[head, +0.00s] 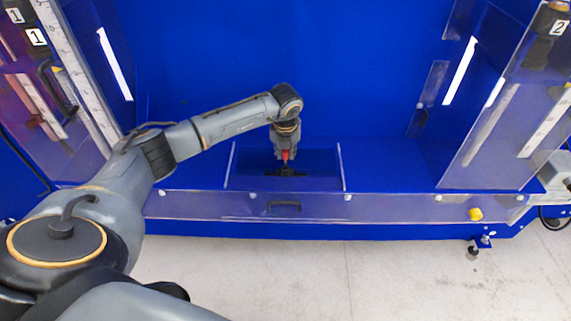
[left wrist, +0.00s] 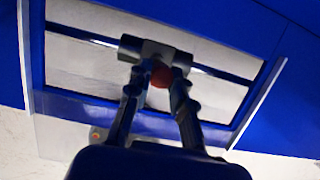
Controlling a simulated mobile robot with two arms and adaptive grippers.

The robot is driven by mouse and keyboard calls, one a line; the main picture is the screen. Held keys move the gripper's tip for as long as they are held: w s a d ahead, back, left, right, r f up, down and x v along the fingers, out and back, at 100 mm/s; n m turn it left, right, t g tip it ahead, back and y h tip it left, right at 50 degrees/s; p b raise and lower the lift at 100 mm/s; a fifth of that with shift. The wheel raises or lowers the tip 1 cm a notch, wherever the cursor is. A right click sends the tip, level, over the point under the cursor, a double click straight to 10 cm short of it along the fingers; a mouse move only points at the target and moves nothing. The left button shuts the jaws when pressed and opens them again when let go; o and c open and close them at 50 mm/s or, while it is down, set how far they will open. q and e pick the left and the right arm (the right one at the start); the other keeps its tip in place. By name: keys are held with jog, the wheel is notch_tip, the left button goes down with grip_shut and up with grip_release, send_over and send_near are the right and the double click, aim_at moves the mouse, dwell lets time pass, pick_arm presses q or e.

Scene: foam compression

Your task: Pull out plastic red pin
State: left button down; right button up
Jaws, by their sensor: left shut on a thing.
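The red pin (head: 285,155) shows at the tip of my left gripper (head: 286,162) in the head view. In the left wrist view the red pin (left wrist: 160,74) sits between the two fingertips of my left gripper (left wrist: 158,78), which is shut on it. Just beyond it is a dark block (left wrist: 130,46) on a dark bar (left wrist: 82,37) that crosses an opening. In the head view this dark part (head: 288,172) lies below the fingertips. The fingers hide part of the pin. My right gripper is not in view.
A blue machine (head: 230,60) surrounds the arm, with clear panels (head: 500,120) at the right. A transparent front ledge (head: 400,208) with a dark handle (head: 283,206) runs along the front. A yellow knob (head: 475,214) sits at the right. The blue surface right of the gripper is free.

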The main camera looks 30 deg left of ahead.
aim_at(286, 151)
pick_arm(q)
jog(key=shift+w+a+p+v, duration=0.15)
jog(key=shift+p+v, duration=0.25)
jog(key=shift+v, duration=0.25)
jog(key=shift+w+p+v, duration=0.15)
jog(key=shift+p+v, duration=0.25)
jog(key=shift+v, duration=0.3)
jog(key=shift+w+a+p+v, duration=0.1)
jog(key=shift+p+v, duration=0.3)
jog(key=shift+v, duration=0.25)
jog(key=shift+r, duration=0.1)
